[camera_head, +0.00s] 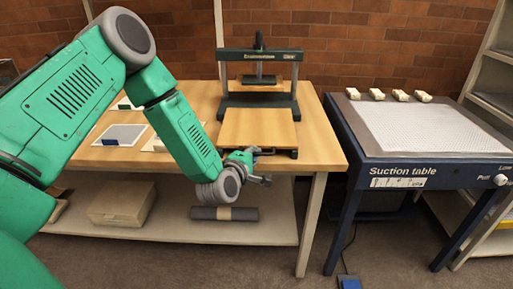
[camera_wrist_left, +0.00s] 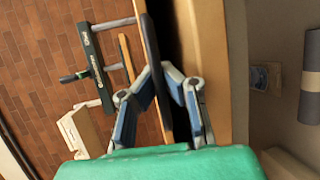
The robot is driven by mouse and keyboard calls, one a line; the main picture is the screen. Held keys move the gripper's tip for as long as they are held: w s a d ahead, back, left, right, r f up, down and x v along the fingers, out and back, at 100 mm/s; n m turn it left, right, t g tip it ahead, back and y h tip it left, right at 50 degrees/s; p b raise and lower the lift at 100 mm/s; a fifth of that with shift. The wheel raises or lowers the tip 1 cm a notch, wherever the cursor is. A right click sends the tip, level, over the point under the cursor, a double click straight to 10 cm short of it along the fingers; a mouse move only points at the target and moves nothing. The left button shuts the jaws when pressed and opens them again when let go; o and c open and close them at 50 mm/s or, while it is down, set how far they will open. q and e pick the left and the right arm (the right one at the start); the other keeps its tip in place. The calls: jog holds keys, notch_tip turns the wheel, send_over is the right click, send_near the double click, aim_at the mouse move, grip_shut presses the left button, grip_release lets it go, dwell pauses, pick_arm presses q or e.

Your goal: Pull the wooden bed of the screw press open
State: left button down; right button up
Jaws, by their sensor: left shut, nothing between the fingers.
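The screw press (camera_head: 258,75) stands on the wooden table, with a dark frame and a spindle on top. Its wooden bed (camera_head: 258,128) lies flat in front of the frame and reaches close to the table's front edge. My left gripper (camera_head: 262,168) is at the bed's front edge, right of its middle, and partly hides the dark handle there. My right gripper is out of view.
The table (camera_head: 315,140) has flat sheets (camera_head: 120,134) on its left part. A box (camera_head: 122,206) and a dark roll (camera_head: 224,213) lie on the lower shelf. The suction table (camera_head: 425,130) stands to the right across a gap. Open floor lies in front.

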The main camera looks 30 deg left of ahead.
pick_arm(q)
jog(key=c, duration=1.9)
grip_release()
jog(key=shift+a+f, duration=0.1)
jog(key=shift+w+a, duration=0.1)
jog(key=shift+a, duration=0.05)
jog(key=shift+s+d, duration=0.3)
jog(key=shift+s, duration=0.2)
jog(key=v, duration=1.1)
jog(key=shift+a, duration=0.25)
jog(key=shift+f, duration=0.1)
